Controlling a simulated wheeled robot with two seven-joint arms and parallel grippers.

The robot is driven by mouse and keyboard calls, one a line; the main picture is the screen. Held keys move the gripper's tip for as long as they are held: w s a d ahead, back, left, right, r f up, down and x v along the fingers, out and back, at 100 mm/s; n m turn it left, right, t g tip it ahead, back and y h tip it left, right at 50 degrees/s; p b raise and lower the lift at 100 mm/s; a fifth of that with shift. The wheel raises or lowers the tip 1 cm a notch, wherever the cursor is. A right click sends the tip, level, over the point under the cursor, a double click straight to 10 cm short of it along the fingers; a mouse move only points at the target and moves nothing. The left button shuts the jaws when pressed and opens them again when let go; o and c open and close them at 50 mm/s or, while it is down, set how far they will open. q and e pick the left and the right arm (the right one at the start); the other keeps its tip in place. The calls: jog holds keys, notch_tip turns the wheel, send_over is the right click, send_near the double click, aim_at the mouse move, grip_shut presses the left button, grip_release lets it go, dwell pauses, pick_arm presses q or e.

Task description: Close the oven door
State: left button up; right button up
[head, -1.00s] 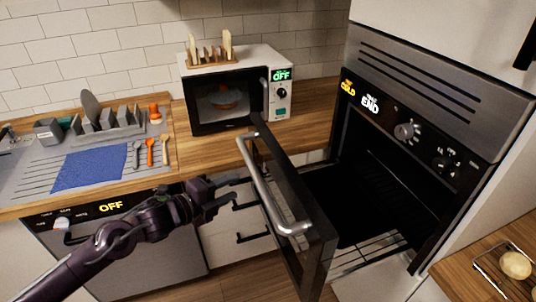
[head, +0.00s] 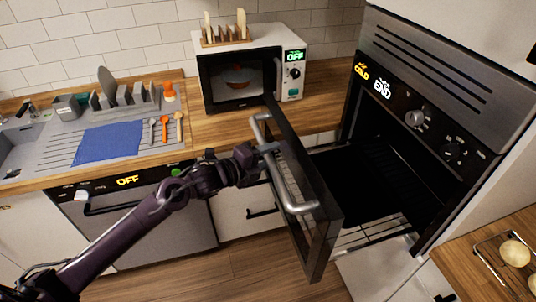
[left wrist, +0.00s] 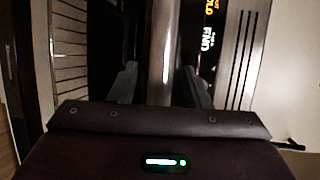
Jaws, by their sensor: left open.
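My left gripper (head: 265,158) is open at the handle's upper part. In the left wrist view, the handle (left wrist: 161,45) runs upright between the two spread fingers (left wrist: 160,88). I cannot tell whether either finger touches it. The oven panel (head: 405,108) shows lit "COLD" and "END" text. My right gripper is in neither view.
A microwave (head: 250,78) stands on the wooden counter behind the door. A dishwasher (head: 150,225) is below the counter, left. A blue cloth (head: 108,143) lies by the sink. A wire rack with round food (head: 514,252) is at lower right. The floor (head: 225,275) before the door looks clear.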

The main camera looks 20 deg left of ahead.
pick_arm(q)
jog(key=shift+c, duration=1.3)
grip_shut()
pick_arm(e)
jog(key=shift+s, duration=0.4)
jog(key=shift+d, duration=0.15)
